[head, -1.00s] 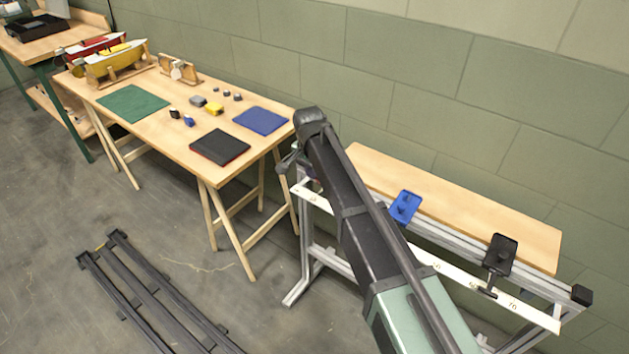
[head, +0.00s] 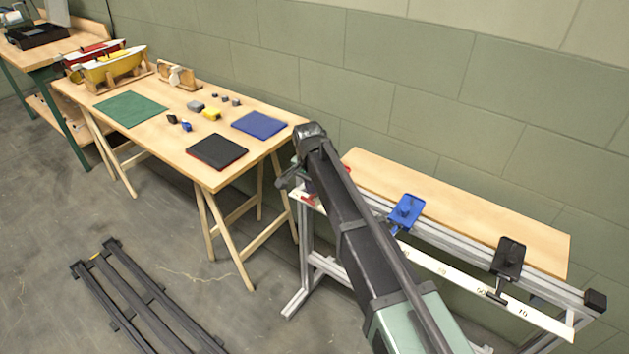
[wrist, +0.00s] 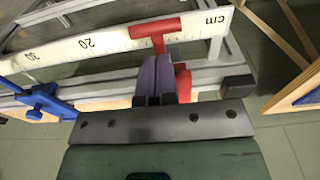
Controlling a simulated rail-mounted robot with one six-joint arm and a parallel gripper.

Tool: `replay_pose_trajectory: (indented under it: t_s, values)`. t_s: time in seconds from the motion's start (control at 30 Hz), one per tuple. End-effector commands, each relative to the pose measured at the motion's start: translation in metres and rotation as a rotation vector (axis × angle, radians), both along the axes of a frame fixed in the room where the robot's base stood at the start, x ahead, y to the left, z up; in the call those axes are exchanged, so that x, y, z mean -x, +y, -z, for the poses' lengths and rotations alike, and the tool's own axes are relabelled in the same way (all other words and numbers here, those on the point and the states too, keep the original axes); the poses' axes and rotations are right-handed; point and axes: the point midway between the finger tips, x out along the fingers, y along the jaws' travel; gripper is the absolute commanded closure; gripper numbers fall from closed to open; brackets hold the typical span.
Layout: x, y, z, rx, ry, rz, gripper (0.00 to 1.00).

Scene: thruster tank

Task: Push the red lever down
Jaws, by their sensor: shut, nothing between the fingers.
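The red lever (wrist: 155,32) shows at the top middle of the wrist view, its T-shaped handle in front of the white centimetre scale. Its red mount (wrist: 183,82) is on the rail just right of my fingers. In the head view, a bit of the red handle (head: 309,199) shows left of my arm; the rest is hidden behind the arm. My gripper (wrist: 153,62) is shut and empty, its purple fingers pointing at the lever's stem just below the handle. I cannot tell whether they touch it.
A blue lever (head: 405,211) and a black lever (head: 508,258) stand farther right along the same aluminium frame. A wooden board (head: 460,210) lies behind them against the wall. A table (head: 160,140) with boat models and mats stands to the left.

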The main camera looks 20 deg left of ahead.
Motion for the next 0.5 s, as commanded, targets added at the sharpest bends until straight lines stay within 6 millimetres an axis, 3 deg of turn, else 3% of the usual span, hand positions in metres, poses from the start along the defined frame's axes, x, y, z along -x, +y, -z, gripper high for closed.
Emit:
replay_pose_trajectory:
  t_s: [0.2, 0.5]
  values:
    - [0.026, 0.008, -0.011, 0.000, 0.000, -0.001, 1.00]
    - [0.026, 0.009, -0.011, 0.000, 0.001, 0.000, 1.00]
